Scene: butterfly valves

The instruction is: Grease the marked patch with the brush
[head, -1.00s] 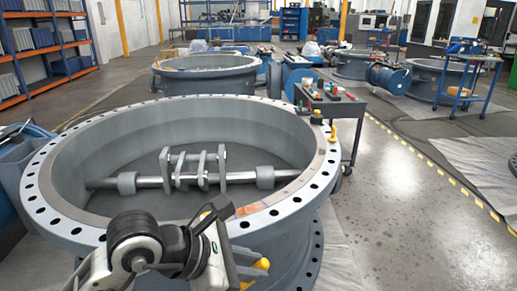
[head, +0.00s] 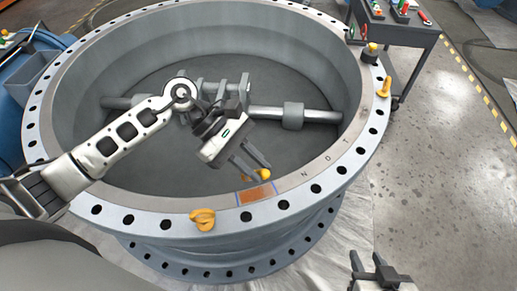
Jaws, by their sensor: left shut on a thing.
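The marked patch (head: 257,195) is an orange-brown rectangle with blue ends on the near rim of the big grey valve flange (head: 160,210). My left gripper (head: 258,170) reaches in over the valve's opening, its fingers pointing down and right, just behind the patch. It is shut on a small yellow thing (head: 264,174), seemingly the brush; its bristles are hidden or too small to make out. I cannot tell whether it touches the patch. My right gripper (head: 368,262) is at the bottom edge, in front of the valve, its fingers apart and empty.
A yellow fitting (head: 202,219) sits on the rim left of the patch. A yellow-topped dark pot (head: 371,50) and another yellow piece (head: 384,87) stand on the right rim. A shaft with brackets (head: 300,114) crosses the opening. A tool cart (head: 400,28) stands behind right.

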